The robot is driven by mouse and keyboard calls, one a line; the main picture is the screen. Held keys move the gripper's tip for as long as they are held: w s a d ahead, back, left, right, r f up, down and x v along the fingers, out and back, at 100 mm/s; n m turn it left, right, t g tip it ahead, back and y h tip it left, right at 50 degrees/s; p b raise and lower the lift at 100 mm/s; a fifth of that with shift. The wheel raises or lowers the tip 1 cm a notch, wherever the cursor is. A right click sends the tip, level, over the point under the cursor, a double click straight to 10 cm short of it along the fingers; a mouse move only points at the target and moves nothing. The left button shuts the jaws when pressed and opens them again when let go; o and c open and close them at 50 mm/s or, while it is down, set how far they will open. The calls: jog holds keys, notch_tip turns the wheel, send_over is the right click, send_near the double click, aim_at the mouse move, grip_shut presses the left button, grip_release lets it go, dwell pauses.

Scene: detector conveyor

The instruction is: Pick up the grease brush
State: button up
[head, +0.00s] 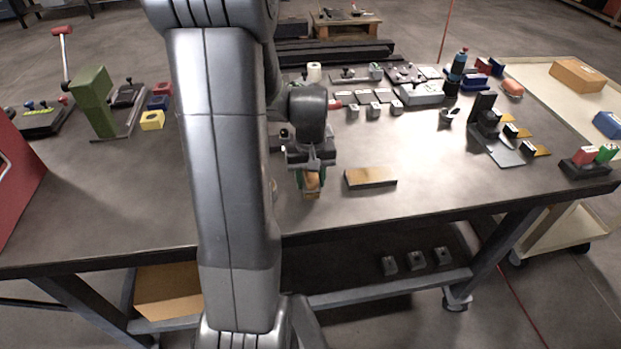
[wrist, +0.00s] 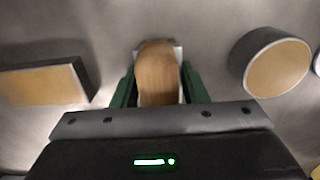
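The brush's light wooden handle (wrist: 158,75) is between the two green fingers of my gripper (wrist: 159,88) in the wrist view. A pale grey part shows at its edges; the bristles are not seen. The fingers stand close on either side of the wood, but I cannot tell whether they press on it. In the head view my gripper (head: 312,190) points down low over the near part of the table, with an orange-brown piece (head: 312,181) between its fingers. My arm hides part of the table.
A tan-topped block (head: 371,177) lies just right of my gripper. It appears at left in the wrist view (wrist: 45,86), with a round tan-topped piece (wrist: 272,64) at right. Several small blocks and fixtures stand farther back. The table's (head: 440,195) front right is clear.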

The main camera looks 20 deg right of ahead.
jog(key=c, duration=0.4)
jog(key=shift+r, duration=0.1)
notch_tip(320, 180, up, 10)
jog(key=shift+f+b, duration=0.1)
jog(key=shift+b, duration=0.2)
jog(key=o, duration=0.5)
jog(key=shift+c, duration=1.3)
